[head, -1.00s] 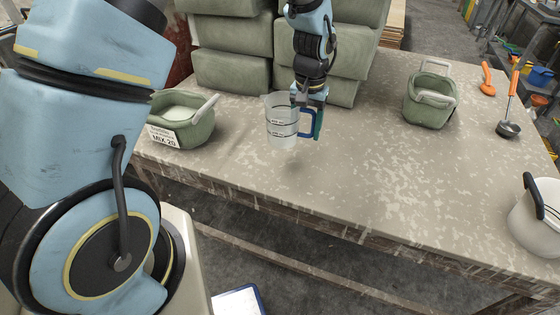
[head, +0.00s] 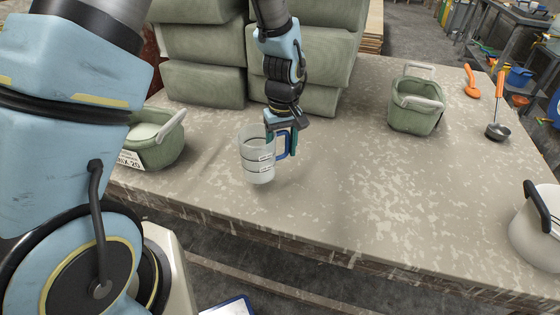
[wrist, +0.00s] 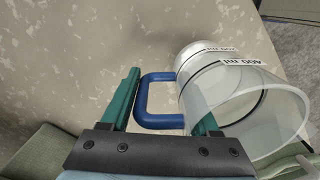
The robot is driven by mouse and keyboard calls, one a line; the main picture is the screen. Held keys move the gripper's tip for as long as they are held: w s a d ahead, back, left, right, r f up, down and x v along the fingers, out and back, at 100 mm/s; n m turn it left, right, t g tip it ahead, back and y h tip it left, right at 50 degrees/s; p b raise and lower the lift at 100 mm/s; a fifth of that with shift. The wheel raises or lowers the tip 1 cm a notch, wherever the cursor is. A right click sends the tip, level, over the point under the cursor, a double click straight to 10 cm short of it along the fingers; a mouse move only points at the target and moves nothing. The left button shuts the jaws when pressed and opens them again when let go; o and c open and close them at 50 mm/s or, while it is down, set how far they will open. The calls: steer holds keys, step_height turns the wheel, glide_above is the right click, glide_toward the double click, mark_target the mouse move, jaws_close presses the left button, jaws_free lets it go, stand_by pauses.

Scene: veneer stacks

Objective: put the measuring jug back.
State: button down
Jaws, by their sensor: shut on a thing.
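The measuring jug (head: 256,160) is clear, with dark graduation lines and a blue handle (wrist: 158,121). In the head view it is upright above the left part of the table (head: 340,195), in front of the green blocks. My gripper (head: 283,140) is shut on the handle side of the jug. In the wrist view its teal fingers (wrist: 165,110) stand on either side of the blue handle, and the jug's open mouth faces the camera. A faint shadow lies beside the jug's base; I cannot tell exactly how high the jug is.
A green bucket (head: 160,152) with white contents and a label stands left of the jug. Green blocks (head: 205,87) are stacked behind. Another green bucket (head: 415,117), a ladle (head: 497,130), an orange utensil (head: 471,82) and a white pot (head: 535,240) stand right. The table's centre is clear.

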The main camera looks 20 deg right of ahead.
steer(key=shift+f, duration=2)
steer(key=shift+f, duration=0.15)
steer(key=shift+c, duration=0.6)
jaws_free()
